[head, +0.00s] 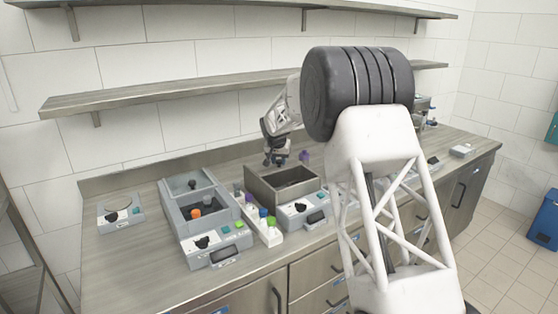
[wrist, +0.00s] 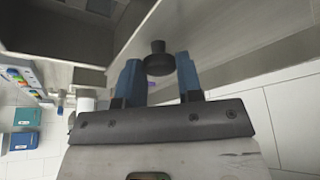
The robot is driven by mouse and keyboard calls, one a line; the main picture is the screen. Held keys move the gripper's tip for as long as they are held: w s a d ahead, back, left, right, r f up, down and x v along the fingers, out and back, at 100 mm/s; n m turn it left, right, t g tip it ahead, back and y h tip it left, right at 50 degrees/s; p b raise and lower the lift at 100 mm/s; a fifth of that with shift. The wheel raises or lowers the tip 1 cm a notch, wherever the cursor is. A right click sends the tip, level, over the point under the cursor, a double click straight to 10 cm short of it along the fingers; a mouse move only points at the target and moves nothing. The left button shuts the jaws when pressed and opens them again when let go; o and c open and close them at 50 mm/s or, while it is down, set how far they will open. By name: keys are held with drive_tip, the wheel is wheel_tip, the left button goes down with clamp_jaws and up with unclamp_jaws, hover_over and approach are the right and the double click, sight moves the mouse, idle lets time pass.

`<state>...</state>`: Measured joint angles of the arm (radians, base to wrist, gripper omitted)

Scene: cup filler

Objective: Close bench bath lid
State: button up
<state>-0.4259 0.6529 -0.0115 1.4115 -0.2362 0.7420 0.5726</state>
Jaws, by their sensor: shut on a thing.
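The bench bath (head: 318,186) is a grey box with a dark, open-looking top in the middle of the bench. My gripper (head: 276,162) is at its back left edge, pointing down. In the wrist view my gripper (wrist: 159,75) has its blue fingers shut on a round black knob (wrist: 158,50). A grey flat surface behind the knob looks like the lid (wrist: 110,25). In the head view the knob is hidden, and I cannot make out the lid's exact angle.
A second bath unit (head: 186,224) with an orange item in it stands to the left. A rack of bottles with coloured caps (head: 262,228) stands between the two. A small device (head: 121,213) is at the far left. A shelf (head: 170,90) hangs above.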

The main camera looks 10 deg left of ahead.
clamp_jaws()
drive_tip(key=s+d, duration=0.8)
drive_tip(key=shift+s+d, duration=0.4)
idle(0.3)
drive_tip(key=o, duration=0.9)
unclamp_jaws()
drive_tip(key=shift+o, duration=0.2)
drive_tip(key=shift+r, duration=0.1)
drive_tip(key=v, duration=0.7)
drive_tip(key=shift+s+r, duration=0.2)
drive_tip(key=shift+r, duration=0.05)
